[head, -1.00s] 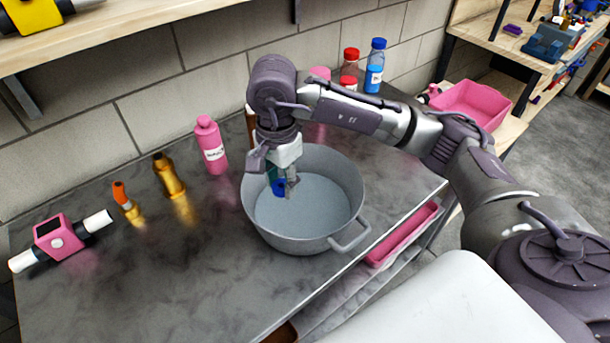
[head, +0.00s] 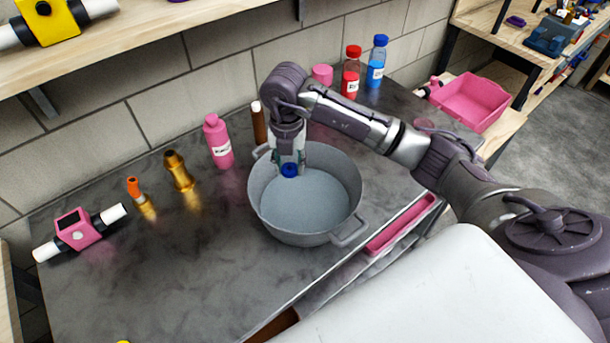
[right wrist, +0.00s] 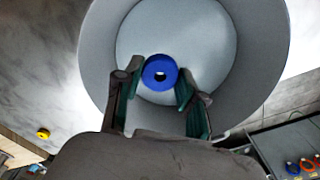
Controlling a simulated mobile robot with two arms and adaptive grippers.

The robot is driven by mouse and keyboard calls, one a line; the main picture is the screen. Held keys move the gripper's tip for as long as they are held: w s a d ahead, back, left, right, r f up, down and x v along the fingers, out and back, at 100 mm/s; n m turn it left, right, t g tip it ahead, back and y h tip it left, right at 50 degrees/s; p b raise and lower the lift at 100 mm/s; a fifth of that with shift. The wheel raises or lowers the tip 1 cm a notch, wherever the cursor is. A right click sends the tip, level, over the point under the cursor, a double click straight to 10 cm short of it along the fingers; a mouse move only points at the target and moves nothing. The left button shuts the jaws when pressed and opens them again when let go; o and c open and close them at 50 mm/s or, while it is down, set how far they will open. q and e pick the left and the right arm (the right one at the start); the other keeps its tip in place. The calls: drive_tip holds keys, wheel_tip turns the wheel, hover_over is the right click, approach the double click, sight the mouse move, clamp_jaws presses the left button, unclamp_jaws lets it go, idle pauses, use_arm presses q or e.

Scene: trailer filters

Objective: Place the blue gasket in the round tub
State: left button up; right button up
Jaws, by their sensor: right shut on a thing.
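The round tub (head: 300,232) is a grey pot with side handles on the dark worktop. The blue gasket (head: 289,170) is a small ring held over the tub's inside, toward its back left. My right gripper (head: 289,166) points down over the tub and is shut on the gasket. In the right wrist view the gasket (right wrist: 160,72) sits between the two fingertips (right wrist: 157,85), with the tub's floor (right wrist: 205,50) behind it. I cannot tell how high it is above the floor. My left gripper is not in view.
A pink bottle (head: 218,142), a brass fitting (head: 179,171), an orange-tipped fitting (head: 139,193) and a pink meter (head: 77,230) stand left of the tub. Red (head: 351,73) and blue (head: 376,62) bottles stand behind. A pink bin (head: 472,102) is at right. The front worktop is mostly clear.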

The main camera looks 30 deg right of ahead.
sight(296, 196)
drive_tip(key=m, duration=0.3)
drive_tip(key=d+m+p, duration=0.1)
drive_tip(key=m, duration=0.1)
drive_tip(key=shift+w+f+m, duration=0.15)
drive_tip(key=shift+f+m, duration=0.15)
drive_tip(key=shift+f, duration=0.1)
drive_tip(key=shift+d+f+m, duration=0.2)
drive_tip(key=shift+f+m, duration=0.1)
drive_tip(key=shift+m, duration=0.4)
wheel_tip(296, 196, down, 9)
drive_tip(key=shift+f+p, duration=0.15)
drive_tip(key=shift+p, duration=0.85)
drive_tip(key=shift+f, duration=0.3)
drive_tip(key=shift+f, duration=0.15)
drive_tip(key=o, duration=0.8)
drive_tip(key=shift+c, duration=0.2)
